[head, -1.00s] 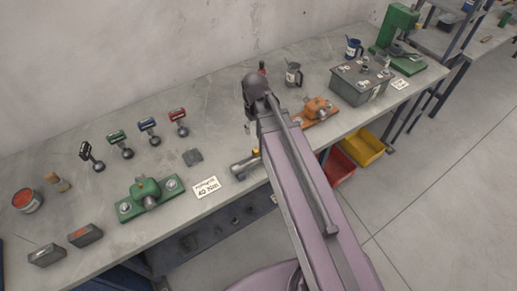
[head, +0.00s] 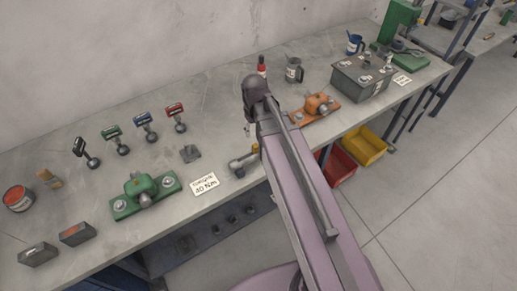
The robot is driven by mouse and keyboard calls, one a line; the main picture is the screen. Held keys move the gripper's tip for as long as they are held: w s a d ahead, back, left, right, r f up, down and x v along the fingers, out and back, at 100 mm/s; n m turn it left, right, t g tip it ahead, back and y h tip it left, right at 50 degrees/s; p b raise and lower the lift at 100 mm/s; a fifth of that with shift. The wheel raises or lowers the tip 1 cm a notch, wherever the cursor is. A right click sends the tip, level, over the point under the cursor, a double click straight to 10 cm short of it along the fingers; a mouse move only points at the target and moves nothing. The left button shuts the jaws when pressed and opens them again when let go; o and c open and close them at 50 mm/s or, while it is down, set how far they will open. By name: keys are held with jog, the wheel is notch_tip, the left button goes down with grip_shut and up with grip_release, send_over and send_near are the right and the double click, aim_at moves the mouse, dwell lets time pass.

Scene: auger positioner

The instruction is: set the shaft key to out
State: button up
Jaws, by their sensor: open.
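A grey, shaft-like part (head: 239,168) lies near the front edge of the bench, left of my arm. A small brass-coloured piece (head: 255,148) stands up at its right end, and my arm hides what lies beyond. I cannot tell for sure whether this brass piece is the shaft key, nor how it is set. My gripper (head: 247,128) shows only as a small sliver below the dark wrist joint, above the bench. It is open, apart from the grey part, and holds nothing that I can see.
A green fixture (head: 145,188) and a white 40 Nm card (head: 205,184) lie left of the shaft part. Several colour-handled tools (head: 145,127) stand behind. An orange fixture (head: 317,104), a grey mug (head: 294,71) and a dark box (head: 364,78) are to the right.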

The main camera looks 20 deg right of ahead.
aim_at(255, 145)
jog(key=shift+f+b, duration=4.45)
jog(key=shift+f, duration=0.25)
grip_shut()
